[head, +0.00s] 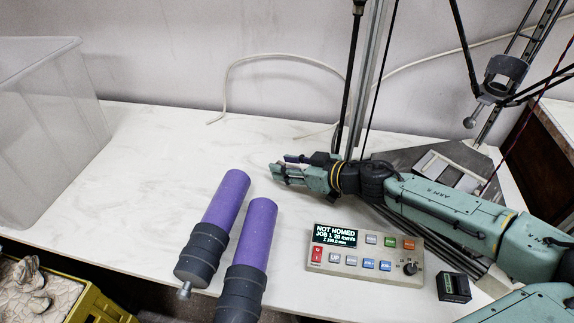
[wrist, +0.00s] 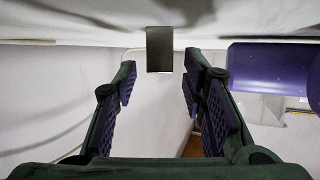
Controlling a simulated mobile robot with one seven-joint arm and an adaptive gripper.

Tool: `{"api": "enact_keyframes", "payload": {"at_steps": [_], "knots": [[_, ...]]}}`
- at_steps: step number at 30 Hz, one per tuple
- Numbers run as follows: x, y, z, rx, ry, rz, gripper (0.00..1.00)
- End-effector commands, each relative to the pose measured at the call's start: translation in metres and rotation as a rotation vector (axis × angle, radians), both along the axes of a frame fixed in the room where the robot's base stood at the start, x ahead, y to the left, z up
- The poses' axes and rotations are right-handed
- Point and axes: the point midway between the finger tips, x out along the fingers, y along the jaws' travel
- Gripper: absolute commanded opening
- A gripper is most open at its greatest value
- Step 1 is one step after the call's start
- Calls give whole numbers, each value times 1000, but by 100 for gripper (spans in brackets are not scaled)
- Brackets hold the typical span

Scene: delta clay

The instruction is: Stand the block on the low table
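In the wrist view a small dark rectangular block (wrist: 159,50) shows ahead of my gripper (wrist: 160,78), centred between its fingertips. Both fingers are spread, with purple pads and clear gaps on either side of the block. I cannot make out this block in the head view. There my gripper (head: 275,172) reaches left, low over a white marble-like table (head: 130,170). The table also runs along the top of the wrist view (wrist: 80,20). I cannot tell which surface the task calls the low table.
Two purple cylinders with dark ends (head: 226,200) (head: 257,235) lie left and in front of my gripper. A control box (head: 367,255) and small black device (head: 453,287) sit at front right. A clear bin (head: 50,120) stands left, a rod frame (head: 365,80) behind. A yellow crate (head: 95,305) is lower left.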

Motion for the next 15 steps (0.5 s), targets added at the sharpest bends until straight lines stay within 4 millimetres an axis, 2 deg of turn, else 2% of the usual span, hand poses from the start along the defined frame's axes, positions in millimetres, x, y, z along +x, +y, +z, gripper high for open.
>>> {"api": "enact_keyframes", "payload": {"at_steps": [9, 15], "knots": [[0, 0, 3, -1, -1, 0, 40], [-14, -23, 9, -2, 0, -6, 40]]}}
